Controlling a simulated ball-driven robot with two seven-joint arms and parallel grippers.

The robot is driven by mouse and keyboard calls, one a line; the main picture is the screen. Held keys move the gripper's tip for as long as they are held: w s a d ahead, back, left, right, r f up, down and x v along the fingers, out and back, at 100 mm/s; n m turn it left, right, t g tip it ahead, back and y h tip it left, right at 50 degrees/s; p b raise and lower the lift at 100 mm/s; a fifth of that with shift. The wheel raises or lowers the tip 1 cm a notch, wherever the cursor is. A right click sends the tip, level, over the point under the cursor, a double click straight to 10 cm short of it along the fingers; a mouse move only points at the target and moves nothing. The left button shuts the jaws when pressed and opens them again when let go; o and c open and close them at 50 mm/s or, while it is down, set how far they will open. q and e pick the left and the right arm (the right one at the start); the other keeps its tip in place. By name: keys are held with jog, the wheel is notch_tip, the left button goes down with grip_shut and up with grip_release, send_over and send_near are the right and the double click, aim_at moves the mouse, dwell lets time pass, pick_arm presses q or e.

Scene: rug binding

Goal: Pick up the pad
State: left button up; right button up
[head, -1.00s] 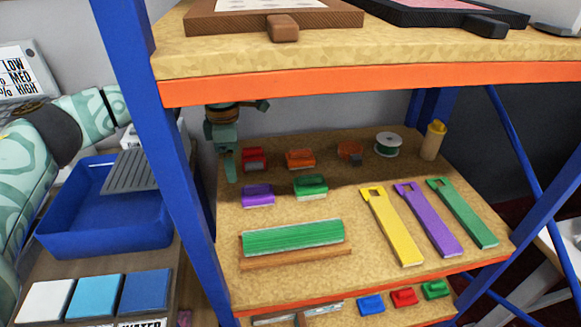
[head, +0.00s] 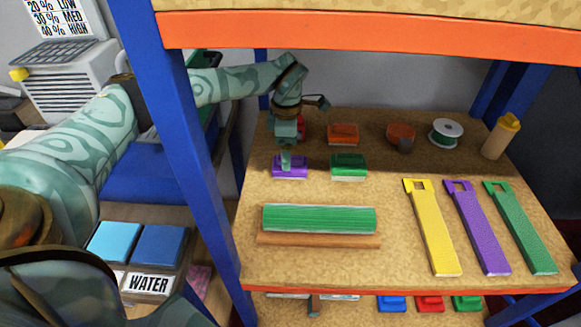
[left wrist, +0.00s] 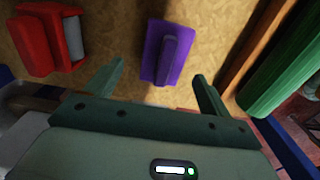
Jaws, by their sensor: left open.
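A purple block-shaped pad with a raised grip ridge (head: 290,172) lies on the middle shelf board. It also shows in the left wrist view (left wrist: 160,60), with its ridge running roughly up and down the picture. My left gripper (head: 287,158) is over the purple pad and partly covers it in the head view. In the left wrist view the gripper (left wrist: 158,80) is open, one finger on either side of the pad, with nothing held. Whether the fingers touch the pad cannot be told. My right gripper is not in view.
Beside it are a green block (head: 348,168) and a red block (left wrist: 52,38). A green roll (head: 320,219) lies in front on a wooden strip. Yellow, purple and green long tools (head: 432,230) lie right. A blue upright (head: 188,150) and an upper shelf edge (head: 380,40) frame the space.

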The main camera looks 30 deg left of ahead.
pick_arm(q)
jog(key=f, duration=0.1)
jog(key=f+b, duration=0.1)
jog(key=f, duration=0.2)
jog(key=shift+s+d+f, duration=0.15)
jog(key=shift+d+f, duration=0.1)
jog(key=shift+f+b, duration=0.25)
jog(key=shift+b, duration=0.05)
jog(key=shift+r, duration=0.1)
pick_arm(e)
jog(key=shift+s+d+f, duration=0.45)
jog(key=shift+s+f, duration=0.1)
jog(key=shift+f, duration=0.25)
pick_arm(q)
jog(key=c, duration=1.1)
jog(key=shift+c, duration=0.2)
